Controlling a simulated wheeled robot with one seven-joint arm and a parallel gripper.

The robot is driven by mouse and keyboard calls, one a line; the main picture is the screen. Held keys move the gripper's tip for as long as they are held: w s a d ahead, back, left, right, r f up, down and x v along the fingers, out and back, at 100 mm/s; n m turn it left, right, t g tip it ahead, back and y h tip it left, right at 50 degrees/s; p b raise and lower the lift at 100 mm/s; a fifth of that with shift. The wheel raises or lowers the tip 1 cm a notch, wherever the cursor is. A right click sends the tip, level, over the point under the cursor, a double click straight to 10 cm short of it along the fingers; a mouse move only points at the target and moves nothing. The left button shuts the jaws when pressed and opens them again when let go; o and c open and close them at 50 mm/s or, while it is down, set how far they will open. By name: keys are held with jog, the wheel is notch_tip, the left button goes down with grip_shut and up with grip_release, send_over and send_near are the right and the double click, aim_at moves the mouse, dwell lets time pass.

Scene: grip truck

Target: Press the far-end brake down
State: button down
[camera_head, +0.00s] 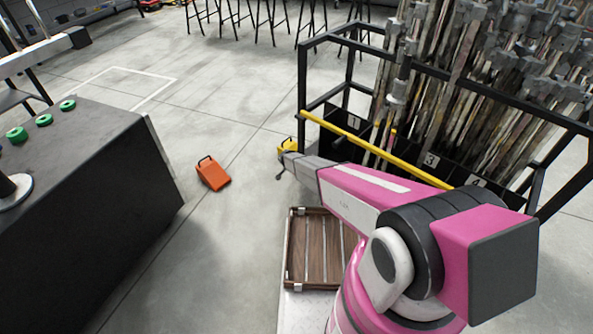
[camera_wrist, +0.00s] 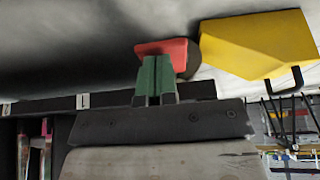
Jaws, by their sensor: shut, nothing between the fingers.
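The grip truck's black frame (camera_head: 352,78) with its yellow bar (camera_head: 360,141) stands at the right in the head view. The red brake pedal (camera_wrist: 163,46) shows in the wrist view, with part of a dark wheel (camera_wrist: 192,62) behind it. The wrist view appears upside down, with floor at its top. My gripper's green fingertips (camera_wrist: 155,78) are together and empty, overlapping the pedal's edge in the picture. I cannot tell whether they touch it. In the head view my gripper (camera_head: 281,170) is low by the truck's far corner; the pedal is not discernible there.
A yellow wedge-shaped block (camera_wrist: 262,45) with a handle is close beside the pedal; it shows in the head view (camera_head: 288,147) too. An orange block (camera_head: 213,174) lies on the open floor. A dark bench (camera_head: 85,190) stands left. A wooden slatted tray (camera_head: 318,250) is in front of me.

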jog(key=shift+s+a+f, duration=0.15)
jog(key=shift+f, duration=0.75)
jog(key=shift+s+a+f, duration=0.1)
jog(key=shift+f, duration=0.9)
